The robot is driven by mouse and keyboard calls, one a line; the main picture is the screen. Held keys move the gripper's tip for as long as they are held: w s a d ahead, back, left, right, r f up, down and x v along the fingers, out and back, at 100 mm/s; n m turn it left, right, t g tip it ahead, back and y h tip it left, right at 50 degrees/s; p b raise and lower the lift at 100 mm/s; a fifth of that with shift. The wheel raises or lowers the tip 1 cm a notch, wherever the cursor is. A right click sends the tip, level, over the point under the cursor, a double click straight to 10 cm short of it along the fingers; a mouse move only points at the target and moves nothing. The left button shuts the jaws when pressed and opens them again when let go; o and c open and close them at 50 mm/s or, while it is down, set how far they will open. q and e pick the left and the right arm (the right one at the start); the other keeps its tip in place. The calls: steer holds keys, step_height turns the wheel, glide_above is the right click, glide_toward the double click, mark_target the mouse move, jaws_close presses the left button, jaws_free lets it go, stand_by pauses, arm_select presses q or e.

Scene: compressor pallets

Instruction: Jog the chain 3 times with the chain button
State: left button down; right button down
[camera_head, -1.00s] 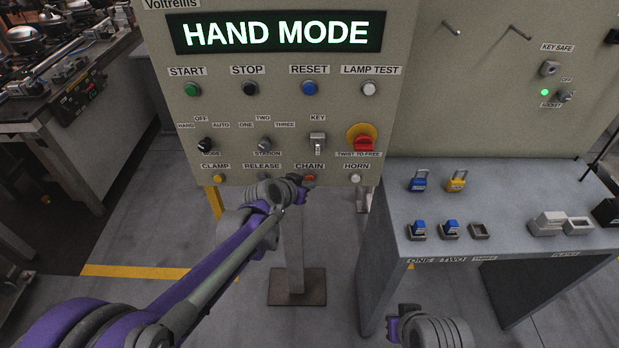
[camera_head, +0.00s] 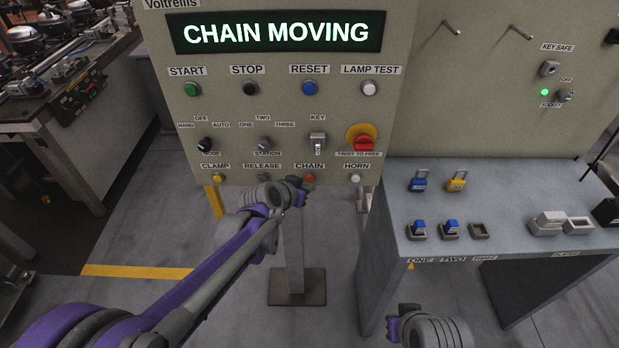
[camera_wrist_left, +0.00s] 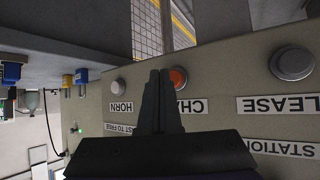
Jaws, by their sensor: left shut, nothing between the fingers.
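The chain button (camera_head: 309,178) is a round orange-red button above the lower edge of the control panel (camera_head: 230,110), under the label CHAIN. The panel's display (camera_head: 277,33) reads CHAIN MOVING in green-white letters. My left gripper (camera_head: 300,190) is just below and left of the button in the head view. In the left wrist view, the shut, empty fingers (camera_wrist_left: 159,74) overlap the left edge of the chain button (camera_wrist_left: 178,78). I cannot tell whether they touch it. My right gripper (camera_head: 398,322) is low in the head view, away from the panel; its fingers are unclear.
The release button (camera_head: 262,179) and the horn button (camera_head: 355,179) flank the chain button. A red emergency knob (camera_head: 364,143) is above right. A grey bench (camera_head: 500,185) with padlocks stands right. Floor shows below the panel.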

arm_select(q)
steer(key=shift+s, duration=0.3)
steer(key=s, duration=0.6)
stand_by(0.4)
stand_by(0.6)
steer(key=s+a+n+g+y, duration=0.1)
steer(key=s+a+n+y, duration=0.1)
steer(key=s+a, duration=0.3)
steer(key=s+a+n+g+y+p, duration=0.1)
steer(key=s+a, duration=0.5)
steer(key=s, duration=0.6)
steer(key=s+a+n+g+y+p, duration=0.1)
steer(key=s+a+n+y, duration=0.1)
steer(key=s+a, duration=0.4)
steer(key=s+f+n, duration=0.1)
steer(key=s, duration=0.2)
steer(key=shift+g+y, duration=0.3)
steer(key=shift+g, duration=0.1)
steer(key=shift+w, duration=0.1)
stand_by(3.0)
